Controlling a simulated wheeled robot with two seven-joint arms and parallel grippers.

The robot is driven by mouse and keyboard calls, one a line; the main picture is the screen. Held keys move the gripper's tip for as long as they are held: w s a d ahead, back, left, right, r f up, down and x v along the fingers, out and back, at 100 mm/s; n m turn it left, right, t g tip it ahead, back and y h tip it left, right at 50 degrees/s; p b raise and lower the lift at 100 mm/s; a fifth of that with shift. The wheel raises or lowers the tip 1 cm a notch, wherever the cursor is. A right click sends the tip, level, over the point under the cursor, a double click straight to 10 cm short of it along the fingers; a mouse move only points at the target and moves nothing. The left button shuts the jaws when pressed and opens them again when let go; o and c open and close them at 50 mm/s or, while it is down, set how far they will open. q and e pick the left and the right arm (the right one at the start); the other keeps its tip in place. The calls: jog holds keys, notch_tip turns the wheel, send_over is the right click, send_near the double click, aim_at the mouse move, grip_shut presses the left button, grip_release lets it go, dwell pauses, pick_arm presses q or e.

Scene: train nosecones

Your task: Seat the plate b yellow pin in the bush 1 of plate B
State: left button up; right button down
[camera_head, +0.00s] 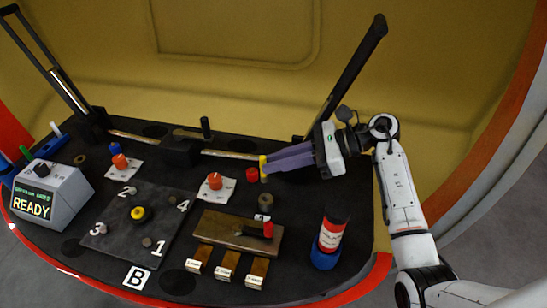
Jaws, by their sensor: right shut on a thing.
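Plate B (115,247) is a dark square plate at the left front of the table, with a white B label in front of it. Bush 1 (147,242) is a small round spot beside the white 1 near its front right corner. A yellow round piece with a dark centre sits mid-plate. The pin is right of and behind plate B, well apart from bush 1. Its lower end shows below the fingers. My left gripper is not in view.
A brown block (225,231) with a red-ended dark handle lies right of plate B. A grey READY display (45,195) is at left. Orange knobs (215,181) on white cards stand behind the plate.

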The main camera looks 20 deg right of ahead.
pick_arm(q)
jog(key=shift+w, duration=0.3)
pick_arm(e)
jog(key=shift+w+d+f+t, duration=0.2)
jog(key=shift+f+t, duration=0.1)
jog(key=shift+f, duration=0.1)
jog(key=shift+s, duration=0.15)
